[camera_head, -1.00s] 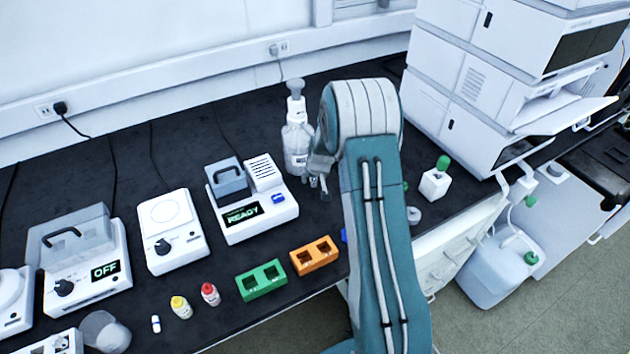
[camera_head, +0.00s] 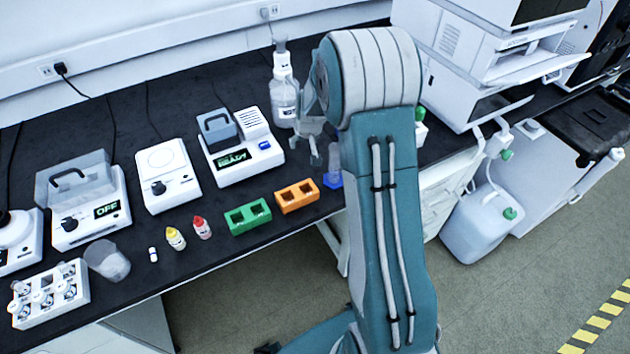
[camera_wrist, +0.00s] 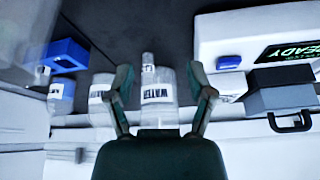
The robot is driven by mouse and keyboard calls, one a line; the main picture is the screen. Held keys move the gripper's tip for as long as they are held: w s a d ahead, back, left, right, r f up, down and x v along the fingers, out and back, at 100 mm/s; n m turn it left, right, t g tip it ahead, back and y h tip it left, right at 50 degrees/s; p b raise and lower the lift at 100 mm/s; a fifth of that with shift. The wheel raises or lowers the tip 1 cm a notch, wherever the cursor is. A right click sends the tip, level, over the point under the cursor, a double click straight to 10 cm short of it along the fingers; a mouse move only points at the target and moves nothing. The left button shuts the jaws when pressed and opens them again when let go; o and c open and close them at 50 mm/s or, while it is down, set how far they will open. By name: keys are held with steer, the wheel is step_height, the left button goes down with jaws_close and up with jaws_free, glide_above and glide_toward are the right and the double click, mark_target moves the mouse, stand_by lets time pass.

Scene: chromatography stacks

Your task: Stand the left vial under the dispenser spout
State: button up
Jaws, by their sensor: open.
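A clear pump-top bottle (camera_head: 284,98) with a white label stands at the back of the bench; it appears to be the dispenser. My gripper (camera_head: 318,142) is open just in front and to its right, partly hidden by my arm. In the wrist view, a bottle labelled WATER (camera_wrist: 157,90) shows between the spread fingers (camera_wrist: 165,88), apart from both. Two more bottles (camera_wrist: 102,90) stand to its left. Nothing is in the jaws. A clear vessel (camera_head: 335,160) shows above a blue block (camera_head: 332,181) by my arm. I cannot tell which is the left vial.
The READY device (camera_head: 240,150) stands left of my gripper. Green (camera_head: 248,215) and orange (camera_head: 297,196) holders lie at the front edge. Yellow-capped (camera_head: 175,238) and red-capped (camera_head: 202,227) bottles stand left of them. A white rack (camera_head: 62,312) holds several vials. Stacked instruments (camera_head: 475,50) fill the right.

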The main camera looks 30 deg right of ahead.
steer(key=s+a+r+n, duration=0.1)
steer(key=s+a+r, duration=0.3)
steer(key=s+r, duration=0.5)
steer(key=s+a+r, duration=0.5)
steer(key=s+r, duration=0.1)
steer(key=r, duration=0.4)
steer(key=s+a+r, duration=0.1)
steer(key=s+r, duration=0.1)
steer(key=s, duration=0.7)
steer(key=s+a+r, duration=0.1)
steer(key=s+a, duration=0.1)
steer(key=s, duration=0.7)
steer(key=shift+a+r+t+y, duration=0.25)
steer(key=shift+r+t+y, duration=0.05)
steer(key=shift+r+t, duration=0.1)
